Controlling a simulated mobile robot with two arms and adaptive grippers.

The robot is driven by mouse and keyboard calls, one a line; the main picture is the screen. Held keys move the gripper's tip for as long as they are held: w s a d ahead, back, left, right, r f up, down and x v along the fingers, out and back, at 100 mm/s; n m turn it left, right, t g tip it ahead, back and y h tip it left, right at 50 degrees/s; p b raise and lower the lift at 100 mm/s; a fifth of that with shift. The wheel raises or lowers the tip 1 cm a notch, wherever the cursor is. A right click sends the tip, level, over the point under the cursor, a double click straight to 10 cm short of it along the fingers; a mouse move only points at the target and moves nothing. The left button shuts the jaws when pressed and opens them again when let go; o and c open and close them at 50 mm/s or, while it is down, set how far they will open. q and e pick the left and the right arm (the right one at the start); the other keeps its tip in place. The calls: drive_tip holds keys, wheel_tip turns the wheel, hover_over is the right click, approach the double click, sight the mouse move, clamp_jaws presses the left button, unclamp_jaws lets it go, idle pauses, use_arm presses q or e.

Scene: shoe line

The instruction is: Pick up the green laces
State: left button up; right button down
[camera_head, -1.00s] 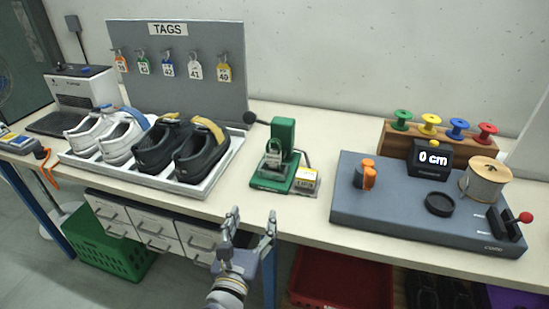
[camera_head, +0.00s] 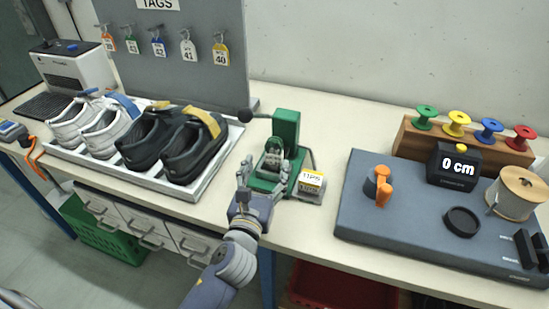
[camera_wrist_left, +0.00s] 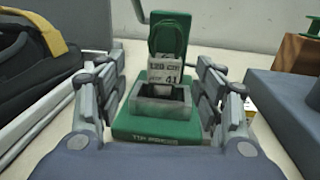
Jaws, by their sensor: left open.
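The green laces are a looped bundle (camera_wrist_left: 168,38) with a white band (camera_wrist_left: 163,70) reading "120 cm 41". They stand in the grey cup of the green tip press (camera_wrist_left: 150,128). In the head view the laces (camera_head: 272,158) show small at the front of the press (camera_head: 286,130). My left gripper (camera_head: 259,177) is open and empty just in front of the press. In the left wrist view its fingers (camera_wrist_left: 160,80) stand on either side of the laces and cup, with gaps visible. My right gripper is not in view.
A tray (camera_head: 205,190) of white and black shoes lies left of the press. A small box marked "TIPS" (camera_head: 311,183) is close on its right. A grey board (camera_head: 405,237) with a "0 cm" display (camera_head: 455,167) lies further right, before several coloured spools (camera_head: 426,113).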

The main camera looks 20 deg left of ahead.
sight(274, 156)
use_arm(q)
drive_tip(key=shift+w, duration=0.8)
drive_tip(key=w, duration=0.4)
drive_tip(key=shift+w+d+r+p, duration=0.1)
drive_tip(key=shift+d+r+p, duration=0.1)
drive_tip(key=shift+p, duration=0.15)
drive_tip(key=shift+w+a+f, duration=0.1)
drive_tip(key=shift+w, duration=0.35)
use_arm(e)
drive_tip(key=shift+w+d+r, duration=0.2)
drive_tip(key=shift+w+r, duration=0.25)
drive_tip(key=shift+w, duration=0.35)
use_arm(q)
drive_tip(key=shift+s, duration=0.1)
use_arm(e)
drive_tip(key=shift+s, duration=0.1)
use_arm(q)
drive_tip(key=c, duration=1)
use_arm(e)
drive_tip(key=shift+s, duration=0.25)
